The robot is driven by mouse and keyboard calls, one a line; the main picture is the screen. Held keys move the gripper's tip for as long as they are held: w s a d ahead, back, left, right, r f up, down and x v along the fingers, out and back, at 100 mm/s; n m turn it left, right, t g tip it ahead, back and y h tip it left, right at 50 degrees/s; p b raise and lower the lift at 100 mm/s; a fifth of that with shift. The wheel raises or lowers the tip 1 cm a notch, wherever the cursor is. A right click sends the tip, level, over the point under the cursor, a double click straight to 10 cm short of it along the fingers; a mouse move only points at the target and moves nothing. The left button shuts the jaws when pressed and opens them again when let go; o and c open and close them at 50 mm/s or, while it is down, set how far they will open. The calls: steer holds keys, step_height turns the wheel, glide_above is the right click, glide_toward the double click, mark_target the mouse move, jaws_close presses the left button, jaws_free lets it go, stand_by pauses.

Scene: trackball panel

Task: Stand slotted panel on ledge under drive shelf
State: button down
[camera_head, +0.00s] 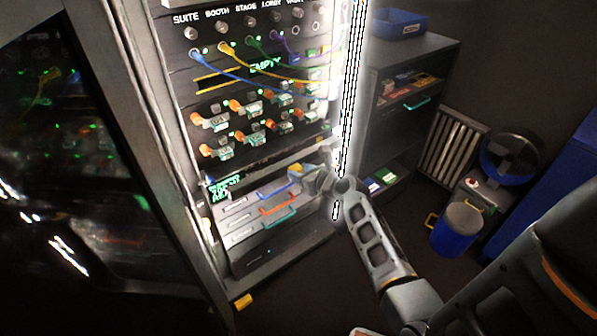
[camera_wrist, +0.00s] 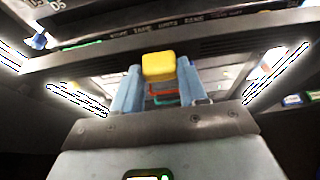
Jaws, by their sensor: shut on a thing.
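My gripper (camera_head: 300,174) is at the front of the rack, below the drive shelf with its rows of orange-handled drives (camera_head: 238,142). In the wrist view, the blue fingers of my gripper (camera_wrist: 159,85) are shut on a yellow block-like handle (camera_wrist: 158,66). A long grey bar with fine slots (camera_wrist: 236,44) runs across directly behind the handle and looks like the slotted panel. I cannot tell clearly whether the handle joins it. The ledge under the drive shelf is partly hidden by my gripper and hard to make out.
Drawers with blue, orange and teal handles (camera_head: 278,209) lie below my gripper. Cables hang across the rack's upper part.

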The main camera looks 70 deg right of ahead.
mark_target(292, 162)
steer(key=shift+r, duration=0.1)
steer(key=shift+s+a+p, duration=0.1)
steer(key=shift+s+p, duration=0.05)
steer(key=shift+p, duration=0.15)
steer(key=shift+w+d, duration=0.5)
steer(key=shift+w, duration=0.3)
steer(key=shift+w+d, duration=0.5)
steer(key=shift+w, duration=0.35)
steer(key=shift+w+d, duration=0.5)
steer(key=shift+w, duration=0.3)
steer(key=shift+p, duration=0.8)
steer(key=shift+w+d+b, duration=0.15)
steer(key=shift+w+d, duration=0.45)
steer(key=shift+w, duration=0.4)
steer(key=shift+w+d+b, duration=0.15)
steer(key=shift+w+d, duration=0.45)
steer(key=shift+w, duration=0.4)
steer(key=shift+w+d+b, duration=0.15)
steer(key=shift+w+d, duration=0.45)
steer(key=shift+w, duration=0.4)
steer(key=c, duration=0.5)
jaws_free()
steer(key=shift+s, duration=0.1)
